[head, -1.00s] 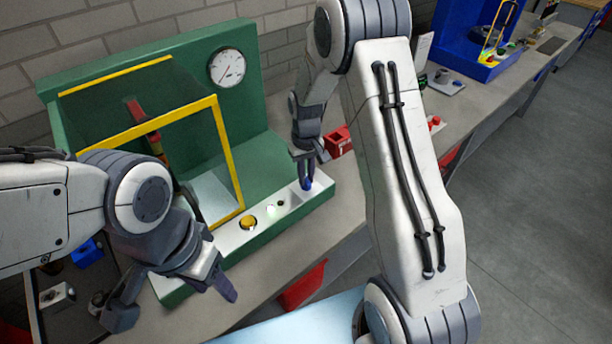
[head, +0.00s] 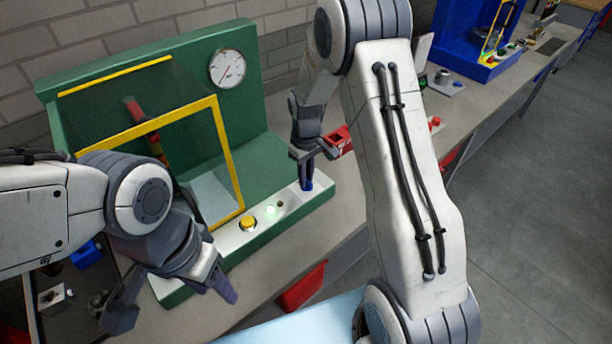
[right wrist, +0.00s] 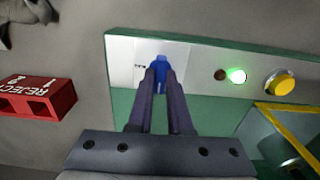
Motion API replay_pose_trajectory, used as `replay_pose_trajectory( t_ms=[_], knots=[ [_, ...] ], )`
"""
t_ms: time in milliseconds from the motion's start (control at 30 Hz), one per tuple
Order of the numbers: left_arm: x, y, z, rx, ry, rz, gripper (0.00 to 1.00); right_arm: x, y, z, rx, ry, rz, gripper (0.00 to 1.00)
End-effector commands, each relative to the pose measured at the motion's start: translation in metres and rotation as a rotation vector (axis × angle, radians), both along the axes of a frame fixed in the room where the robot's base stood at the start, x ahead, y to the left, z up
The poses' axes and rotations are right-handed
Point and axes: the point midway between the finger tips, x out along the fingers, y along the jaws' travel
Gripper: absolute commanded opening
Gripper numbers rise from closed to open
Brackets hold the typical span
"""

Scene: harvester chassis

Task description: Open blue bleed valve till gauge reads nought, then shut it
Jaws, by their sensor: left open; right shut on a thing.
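The blue bleed valve (right wrist: 160,64) stands on the white control strip of the green machine, and my right gripper (right wrist: 160,80) is shut on it. In the head view the right gripper (head: 306,182) is at the right end of the strip, its fingers hiding most of the valve. The round white gauge (head: 227,68) is on the green back panel; its thin needle is too small to read. My left gripper (head: 176,306) is open and empty in front of the machine, at lower left.
A yellow button (head: 248,223) and a lit green lamp (right wrist: 236,76) sit along the strip. A yellow-framed guard (head: 228,150) stands behind. A red REJECT box (right wrist: 38,97) is beside the machine. A red bin (head: 302,287) hangs at the bench front.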

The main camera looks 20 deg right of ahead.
Motion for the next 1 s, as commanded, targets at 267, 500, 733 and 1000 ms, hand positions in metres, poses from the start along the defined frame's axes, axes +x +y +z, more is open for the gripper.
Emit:
replay_pose_trajectory(
  t_ms=[267, 500, 733, 1000],
  knots=[
    [0.0, 0.0, 0.0, 0.0, 0.0, 0.0, 0.5, 0.002, 0.0, 0.002, -0.001, -0.006, 0.002, 0.47],
    [0.0, 0.0, 0.0, 0.0, 0.0, 0.0, 0.5, 0.001, 0.0, 0.002, 0.0, -0.004, 0.001, 0.47],
    [0.0, 0.0, -0.01, 0.0, 0.0, 0.0, 0.5, 0.003, 0.0, 0.031, -0.001, -0.011, 0.001, 0.47],
    [0.0, 0.0, -0.02, 0.0, 0.0, -0.001, 0.5, 0.002, 0.0, 0.083, -0.001, -0.01, 0.001, 0.47]
  ],
)
